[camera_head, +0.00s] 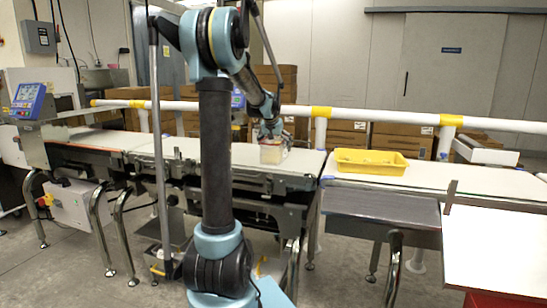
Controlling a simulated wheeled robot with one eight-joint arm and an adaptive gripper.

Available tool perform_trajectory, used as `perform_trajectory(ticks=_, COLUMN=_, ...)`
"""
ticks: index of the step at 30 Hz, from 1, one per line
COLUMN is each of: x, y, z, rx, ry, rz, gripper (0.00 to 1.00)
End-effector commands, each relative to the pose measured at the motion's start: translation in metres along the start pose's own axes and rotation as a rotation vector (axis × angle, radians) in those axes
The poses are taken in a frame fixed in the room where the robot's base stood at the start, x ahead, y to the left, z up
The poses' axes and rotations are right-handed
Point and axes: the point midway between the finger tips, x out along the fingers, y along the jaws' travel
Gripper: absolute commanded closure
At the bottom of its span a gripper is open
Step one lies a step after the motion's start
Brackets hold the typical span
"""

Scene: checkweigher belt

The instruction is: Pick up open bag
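A small pale bag (271,154) with a yellowish lower part is on or just above the white belt, right of my arm's column. My gripper (270,138) points down directly over it, at its top edge. The fingers are too small and dark to tell whether they are shut on the bag or only around it. Whether the bag is open at the top is also hidden by the gripper.
A yellow tray (371,162) with pale items inside stands on the belt to the right. A white and yellow rail (390,116) runs behind the belt, with stacked cardboard boxes (402,139) beyond. A white table (497,247) is at the front right. A blue-screened monitor (28,98) stands left.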

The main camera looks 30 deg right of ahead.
Motion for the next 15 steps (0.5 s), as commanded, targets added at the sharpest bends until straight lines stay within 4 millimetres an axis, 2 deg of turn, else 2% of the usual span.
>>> perform_trajectory(ticks=15, x=0.0038, y=-0.0002, z=0.0018, rx=0.000, ry=0.000, rz=0.000, gripper=0.00)
